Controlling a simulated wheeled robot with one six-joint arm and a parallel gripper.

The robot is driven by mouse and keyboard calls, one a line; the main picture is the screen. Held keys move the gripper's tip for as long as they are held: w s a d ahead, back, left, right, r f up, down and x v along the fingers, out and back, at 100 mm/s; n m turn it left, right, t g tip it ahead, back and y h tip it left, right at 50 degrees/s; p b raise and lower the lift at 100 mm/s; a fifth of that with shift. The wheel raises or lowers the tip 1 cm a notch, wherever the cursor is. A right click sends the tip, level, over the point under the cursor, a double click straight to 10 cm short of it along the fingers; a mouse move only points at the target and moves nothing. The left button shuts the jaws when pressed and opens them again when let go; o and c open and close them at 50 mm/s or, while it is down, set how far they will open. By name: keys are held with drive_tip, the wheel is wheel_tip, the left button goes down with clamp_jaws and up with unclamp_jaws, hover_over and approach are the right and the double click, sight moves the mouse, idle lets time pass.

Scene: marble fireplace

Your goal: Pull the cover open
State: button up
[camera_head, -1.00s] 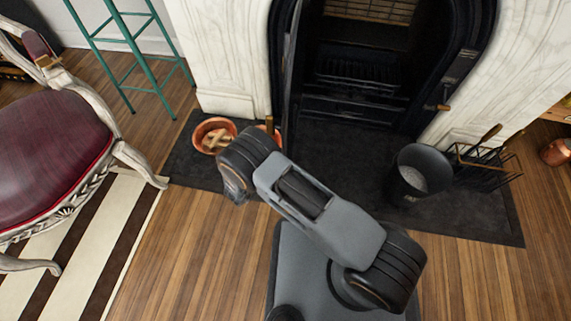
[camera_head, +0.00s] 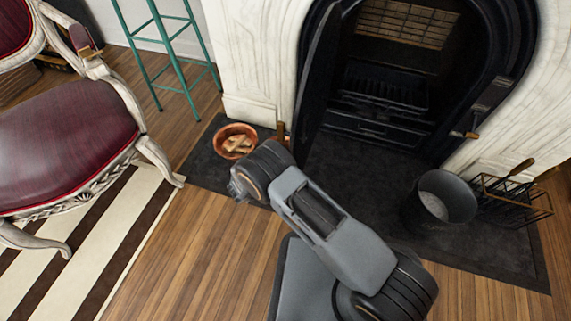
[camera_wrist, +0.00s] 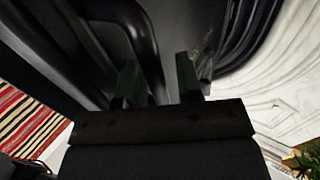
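The cover looks to be the dark metal door (camera_head: 318,88) at the left side of the black fireplace opening. In the head view it stands out from the opening, seen at a steep angle, with the firebox exposed. My gripper is hidden behind my arm there. In the wrist view, the two green-dark fingers of my gripper (camera_wrist: 158,82) are apart. A dark curved bar (camera_wrist: 148,38), apparently a handle on the dark metal surface, comes down between them, closer to the left finger. I cannot tell whether either finger touches it.
A copper pot (camera_head: 235,141) stands on the dark hearth (camera_head: 350,180) at left. A black bucket (camera_head: 440,200) and a tool rack (camera_head: 512,195) stand at right. A red chair (camera_head: 65,140) and a green stool (camera_head: 165,55) are at left. Wood floor is clear in front.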

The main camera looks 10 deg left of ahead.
drive_tip(key=shift+o, duration=0.6)
drive_tip(key=shift+s+a, duration=0.2)
drive_tip(key=p+v, duration=0.3)
drive_tip(key=v, duration=1)
drive_tip(key=shift+s+a, duration=0.25)
drive_tip(key=shift+s, duration=0.1)
